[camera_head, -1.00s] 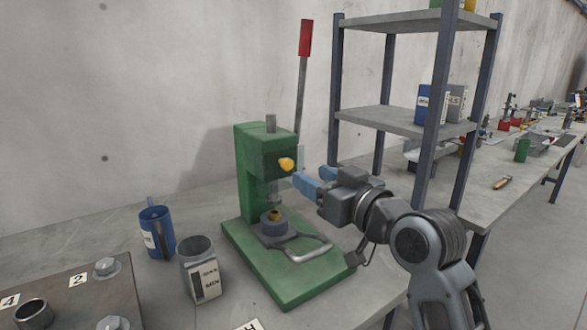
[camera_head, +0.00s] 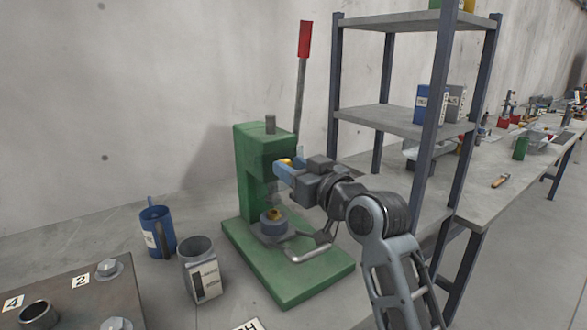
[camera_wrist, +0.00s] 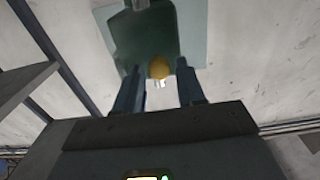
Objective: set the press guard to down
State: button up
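The green press (camera_head: 262,200) stands on the bench, with a red-handled lever (camera_head: 305,40) pointing up. Its guard is a see-through panel (camera_wrist: 194,30) at the front of the press head, bearing a yellow knob (camera_wrist: 159,68). In the head view the knob (camera_head: 286,161) is partly hidden behind my fingers. My gripper (camera_head: 284,169) is at the press head, at knob height. In the wrist view my gripper (camera_wrist: 160,84) has its two fingers apart, with the knob in line with the gap, just past the tips. I see no contact with the knob.
A blue mug (camera_head: 157,232) and a grey labelled container (camera_head: 202,268) stand left of the press. A plate with bolts (camera_head: 80,295) is at front left. A shelf rack (camera_head: 400,118) stands close on the right, behind my arm.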

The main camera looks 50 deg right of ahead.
grip_shut()
dwell(0.3)
notch_tip(320, 180, down, 9)
jog(key=b, duration=0.6)
jog(key=shift+f, duration=0.1)
grip_release()
jog(key=shift+o, duration=1.3)
jog(key=shift+s, duration=0.1)
